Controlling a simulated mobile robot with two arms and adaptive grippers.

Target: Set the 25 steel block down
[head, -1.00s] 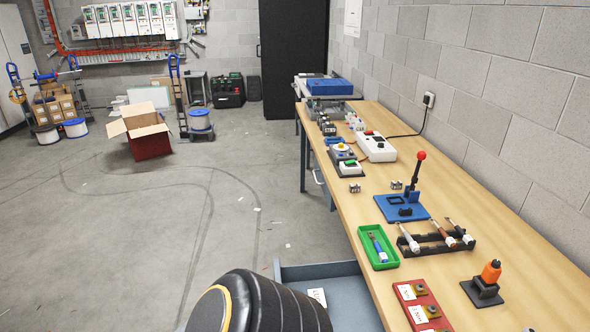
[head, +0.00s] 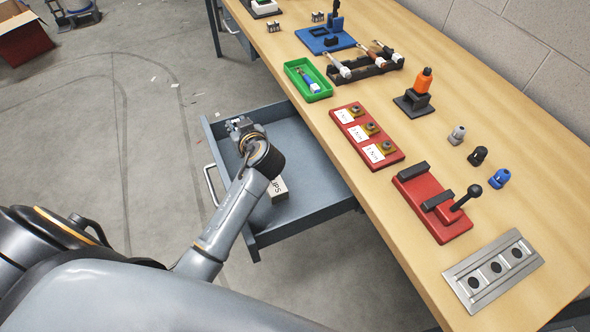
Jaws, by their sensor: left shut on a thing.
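My left gripper (head: 240,126) is over the open grey drawer (head: 302,150) under the bench's front edge. It is shut on a small grey metal piece, which fits the 25 steel block; the fingers hide most of it and no number is readable. I cannot tell whether the piece touches the drawer floor. My right gripper is not in view.
A labelled box (head: 277,188) lies in the drawer beside my wrist. The wooden bench (head: 440,140) holds a green tray (head: 308,80), a red holder with labels (head: 366,136), a red lever fixture (head: 432,203) and a steel plate with three holes (head: 493,269).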

